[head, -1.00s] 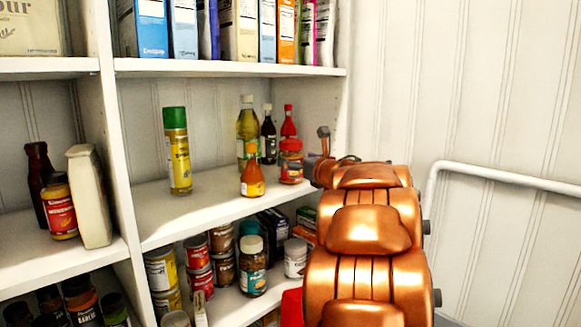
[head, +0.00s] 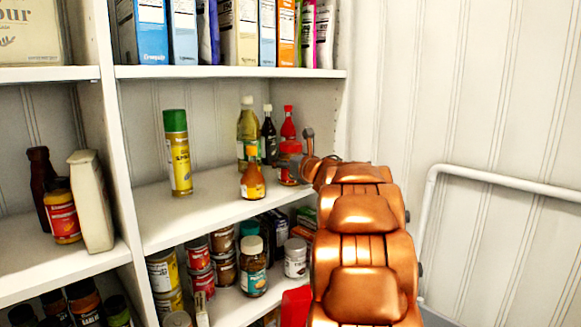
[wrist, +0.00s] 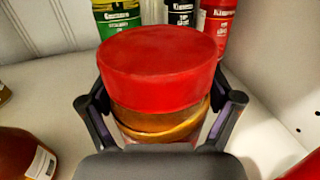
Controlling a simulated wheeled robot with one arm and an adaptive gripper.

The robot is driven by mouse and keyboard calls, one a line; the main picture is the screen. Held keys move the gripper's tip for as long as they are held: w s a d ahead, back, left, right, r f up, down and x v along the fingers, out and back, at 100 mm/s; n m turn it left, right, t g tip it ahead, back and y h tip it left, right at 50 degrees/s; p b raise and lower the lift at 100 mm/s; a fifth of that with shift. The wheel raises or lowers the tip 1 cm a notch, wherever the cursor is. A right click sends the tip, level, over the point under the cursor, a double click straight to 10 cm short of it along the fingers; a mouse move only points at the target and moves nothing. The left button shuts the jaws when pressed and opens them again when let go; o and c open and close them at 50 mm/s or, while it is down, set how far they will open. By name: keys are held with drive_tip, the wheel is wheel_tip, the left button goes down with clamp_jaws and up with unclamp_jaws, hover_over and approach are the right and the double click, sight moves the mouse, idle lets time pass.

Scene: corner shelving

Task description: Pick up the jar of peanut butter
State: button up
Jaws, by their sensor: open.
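The jar of peanut butter, with a red lid (wrist: 160,70) and a tan-brown body, stands upright on the middle shelf. In the head view the jar (head: 288,163) is at the right end of that shelf, partly hidden by my arm. My gripper (wrist: 160,118) is open, with one finger on each side of the jar below the lid. I cannot tell whether the fingers touch it. In the head view my gripper (head: 308,160) is at the jar's right side, mostly hidden behind my arm.
Green-, dark- and red-labelled bottles (wrist: 118,16) stand behind the jar. An orange sauce bottle (head: 253,182) stands to its left. A yellow spray can (head: 178,155) is farther left. The shelf's right side wall (wrist: 290,60) is close. An upper shelf (head: 230,72) lies above.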

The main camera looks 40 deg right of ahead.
drive_tip(key=c, duration=1.6)
drive_tip(key=shift+c, duration=0.3)
drive_tip(key=shift+r, duration=0.15)
